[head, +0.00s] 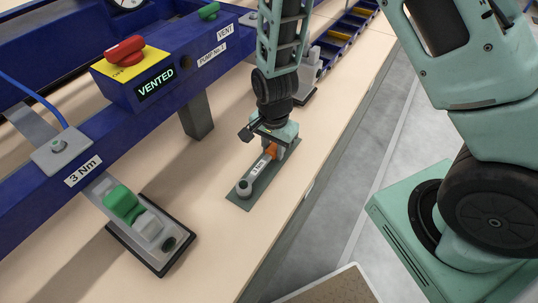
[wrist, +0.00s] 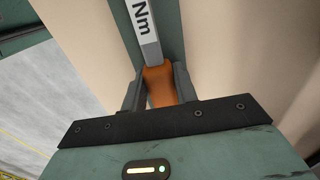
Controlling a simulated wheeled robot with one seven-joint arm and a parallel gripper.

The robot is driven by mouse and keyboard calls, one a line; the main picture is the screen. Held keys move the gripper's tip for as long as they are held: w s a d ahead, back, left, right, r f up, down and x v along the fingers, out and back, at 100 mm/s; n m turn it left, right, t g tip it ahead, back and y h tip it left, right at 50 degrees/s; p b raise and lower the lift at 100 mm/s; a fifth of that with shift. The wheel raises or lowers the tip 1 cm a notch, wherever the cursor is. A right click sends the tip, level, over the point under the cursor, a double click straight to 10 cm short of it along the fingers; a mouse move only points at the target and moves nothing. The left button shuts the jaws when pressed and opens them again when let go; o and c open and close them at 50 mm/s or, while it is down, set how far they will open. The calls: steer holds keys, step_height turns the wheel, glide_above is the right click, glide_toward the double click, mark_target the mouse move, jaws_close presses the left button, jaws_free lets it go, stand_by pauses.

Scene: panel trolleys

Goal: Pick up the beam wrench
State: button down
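The beam wrench (head: 256,174) lies on a dark green-grey mat (head: 240,201) on the bench in the head view. It has a grey shaft with a white "3 Nm" label, a round grey head at the near end and an orange handle. My gripper (head: 271,150) is down over the handle end. In the wrist view, the orange handle (wrist: 160,86) sits between the two fingers of my gripper (wrist: 160,88), with no clear gap on either side. The fingers look shut on it. The wrench still appears to rest on the mat; its handle is partly hidden in the head view.
A blue frame (head: 60,195) with a red knob (head: 125,50) and a "VENTED" display runs along the left. A green-and-grey clamp (head: 135,212) stands on a dark pad at front left. Blue bins (head: 335,42) line the back. The bench edge drops to floor on the right.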

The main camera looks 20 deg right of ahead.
step_height(320, 180, up, 10)
steer(key=shift+r+p, duration=0.1)
steer(key=shift+p, duration=0.35)
stand_by(0.5)
step_height(320, 180, up, 4)
steer(key=p, duration=0.4)
stand_by(0.7)
